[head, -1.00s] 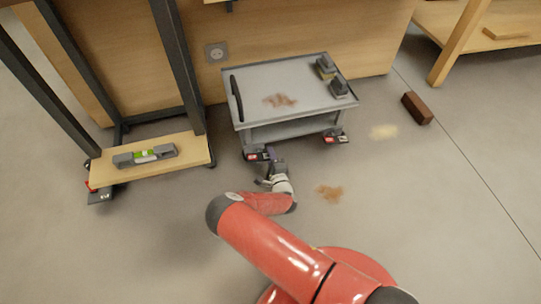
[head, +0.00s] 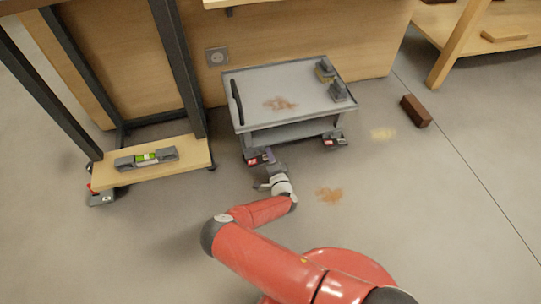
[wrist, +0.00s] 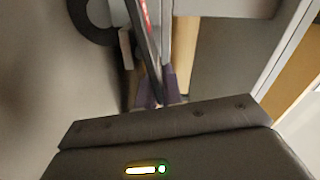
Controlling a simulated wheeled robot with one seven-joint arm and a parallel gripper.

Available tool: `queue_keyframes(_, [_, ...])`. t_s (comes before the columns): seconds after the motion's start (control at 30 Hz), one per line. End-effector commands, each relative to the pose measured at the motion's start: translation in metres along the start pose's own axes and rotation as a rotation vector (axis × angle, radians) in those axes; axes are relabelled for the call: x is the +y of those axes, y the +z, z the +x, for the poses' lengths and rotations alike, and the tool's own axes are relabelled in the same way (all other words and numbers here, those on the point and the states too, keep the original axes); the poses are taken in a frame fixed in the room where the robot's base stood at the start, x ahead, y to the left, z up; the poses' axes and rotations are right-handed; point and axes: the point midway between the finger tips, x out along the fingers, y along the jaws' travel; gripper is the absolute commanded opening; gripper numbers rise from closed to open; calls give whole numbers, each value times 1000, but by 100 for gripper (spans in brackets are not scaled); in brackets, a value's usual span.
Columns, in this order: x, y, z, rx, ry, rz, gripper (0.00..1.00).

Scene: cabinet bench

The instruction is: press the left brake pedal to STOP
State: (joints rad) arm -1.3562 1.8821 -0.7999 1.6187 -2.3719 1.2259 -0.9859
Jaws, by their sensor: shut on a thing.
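The grey trolley (head: 300,80) stands against the wooden bench. Its left brake pedal (head: 255,161), with a red label, is low at its front left corner. My gripper (head: 269,157) is down at this pedal, just to its right in the head view. In the wrist view the pedal (wrist: 150,45) shows as a thin dark plate with a red strip, seen edge-on between the fingers of my gripper (wrist: 158,92), which are shut on it. The right brake pedal (head: 335,141) is at the front right corner. The pedals' lettering is too small to read.
A wooden stand (head: 150,170) with a spirit level (head: 146,158) is on the left. A brown block (head: 416,111) lies on the floor at the right. Stains mark the trolley top and floor. The floor right of my gripper is otherwise clear.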

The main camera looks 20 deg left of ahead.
Motion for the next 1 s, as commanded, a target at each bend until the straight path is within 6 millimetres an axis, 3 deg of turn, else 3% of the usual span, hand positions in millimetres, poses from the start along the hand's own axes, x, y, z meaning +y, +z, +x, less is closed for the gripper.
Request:
queue_keyframes(0.03, [0, 0, 0, 0, 1, -1, 0])
queue_keyframes(0.07, [0, 0, 0, 0, 1, -1, 10])
queue_keyframes(0.2, [0, 0, 0, 0, 0, 0, 28])
queue_keyframes(0.57, [0, 0, -5, -1, 1, 1, 29])
queue_keyframes(1.0, [0, 0, -71, -1, 2, 0, 29])
